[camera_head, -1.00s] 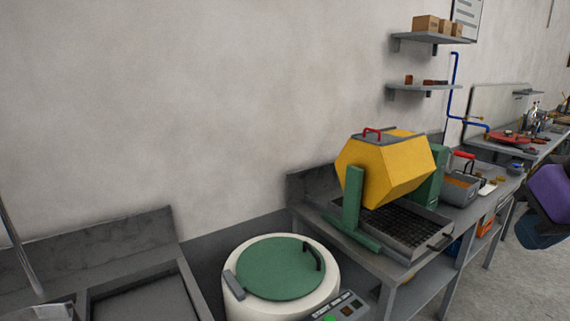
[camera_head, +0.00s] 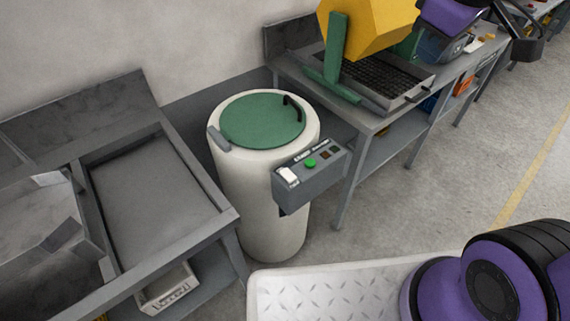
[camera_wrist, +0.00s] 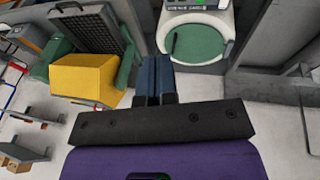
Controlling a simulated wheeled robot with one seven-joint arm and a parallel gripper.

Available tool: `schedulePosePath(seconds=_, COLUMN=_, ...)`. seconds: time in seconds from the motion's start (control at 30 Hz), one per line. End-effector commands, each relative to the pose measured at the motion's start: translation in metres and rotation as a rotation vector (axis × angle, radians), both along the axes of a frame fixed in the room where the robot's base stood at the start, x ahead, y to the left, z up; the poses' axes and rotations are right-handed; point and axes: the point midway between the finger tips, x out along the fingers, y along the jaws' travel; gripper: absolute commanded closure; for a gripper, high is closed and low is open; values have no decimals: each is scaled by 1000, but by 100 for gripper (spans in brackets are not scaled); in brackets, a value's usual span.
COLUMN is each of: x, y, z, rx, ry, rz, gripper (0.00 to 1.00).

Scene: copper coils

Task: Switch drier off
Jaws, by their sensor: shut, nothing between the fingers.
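The drier (camera_head: 262,190) is a white upright cylinder with a green lid (camera_head: 262,120) that is closed. A grey control box (camera_head: 312,175) is fixed to its front right side, with a white switch (camera_head: 287,175), a green button (camera_head: 310,163) and dark buttons beside it. The drier also shows upside down at the top of the wrist view (camera_wrist: 196,35). My gripper (camera_wrist: 158,62) is shut and empty in the wrist view, pointing towards the drier and apart from it. In the head view my arm shows at the right; the fingertips are not clear there.
A grey sink bench (camera_head: 165,190) stands left of the drier. A bench with a yellow tumbler (camera_head: 365,28) and a black grid tray (camera_head: 375,78) stands to the right. The floor (camera_head: 455,150) in front of that bench is clear.

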Motion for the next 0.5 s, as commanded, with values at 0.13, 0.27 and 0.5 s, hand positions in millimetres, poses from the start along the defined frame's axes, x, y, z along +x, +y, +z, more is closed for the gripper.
schedulePosePath(seconds=0.13, x=26, y=20, z=-19, rx=-60, ry=49, rz=172, gripper=100)
schedulePosePath(seconds=0.27, x=46, y=39, z=-38, rx=-105, ry=86, rz=325, gripper=100)
schedulePosePath(seconds=0.5, x=76, y=77, z=-78, rx=-169, ry=152, rz=612, gripper=100)
